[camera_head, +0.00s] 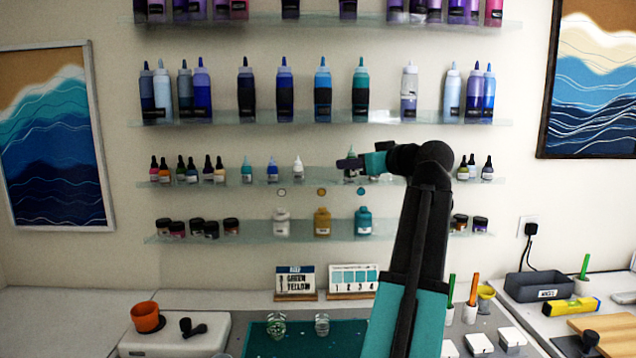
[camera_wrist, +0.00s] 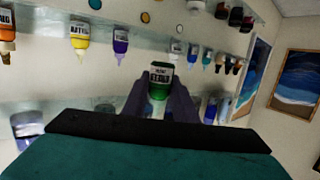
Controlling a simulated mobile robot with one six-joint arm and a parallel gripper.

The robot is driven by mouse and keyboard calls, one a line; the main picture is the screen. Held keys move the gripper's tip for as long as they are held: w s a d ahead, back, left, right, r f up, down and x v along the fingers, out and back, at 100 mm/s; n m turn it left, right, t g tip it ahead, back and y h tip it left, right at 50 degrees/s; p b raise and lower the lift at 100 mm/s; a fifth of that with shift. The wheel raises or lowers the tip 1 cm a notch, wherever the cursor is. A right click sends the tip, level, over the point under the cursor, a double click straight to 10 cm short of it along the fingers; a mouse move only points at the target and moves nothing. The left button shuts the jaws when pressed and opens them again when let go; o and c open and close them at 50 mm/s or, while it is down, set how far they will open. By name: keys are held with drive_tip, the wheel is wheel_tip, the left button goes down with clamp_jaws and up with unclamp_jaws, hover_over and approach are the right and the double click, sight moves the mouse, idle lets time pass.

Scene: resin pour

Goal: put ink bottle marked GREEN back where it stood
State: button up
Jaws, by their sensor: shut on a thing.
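The ink bottle marked GREEN (camera_wrist: 160,78) is a small bottle with a white label and green ink, held between the two dark fingers of my gripper (camera_wrist: 160,100) in the wrist view. In the head view my gripper (camera_head: 348,163) is at the third glass shelf (camera_head: 322,179), shut around the bottle (camera_head: 350,174). The fingers cover part of the bottle. I cannot tell whether its base touches the shelf.
A white-capped bottle (camera_head: 298,169) and a blue-capped bottle (camera_head: 272,170) stand to the left on the same shelf. Large bottles (camera_head: 360,90) stand on the shelf above. Jars (camera_head: 363,220) stand below. A card stand (camera_head: 295,282) is on the counter.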

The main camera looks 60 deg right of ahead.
drive_tip(key=d+p+x, duration=0.1)
drive_tip(key=x, duration=0.4)
drive_tip(key=r+p+x, duration=0.1)
drive_tip(key=x, duration=0.4)
drive_tip(key=d+p+x, duration=0.1)
drive_tip(key=x, duration=0.4)
drive_tip(key=shift+s+d+r+p, duration=0.1)
drive_tip(key=shift+d+r+p, duration=0.1)
drive_tip(key=shift+d+p, duration=0.2)
drive_tip(key=shift+f, duration=0.15)
drive_tip(key=shift+f+p, duration=0.65)
drive_tip(key=shift+f, duration=1)
drive_tip(key=shift+f, duration=0.2)
drive_tip(key=o, duration=1)
drive_tip(key=shift+r, duration=0.1)
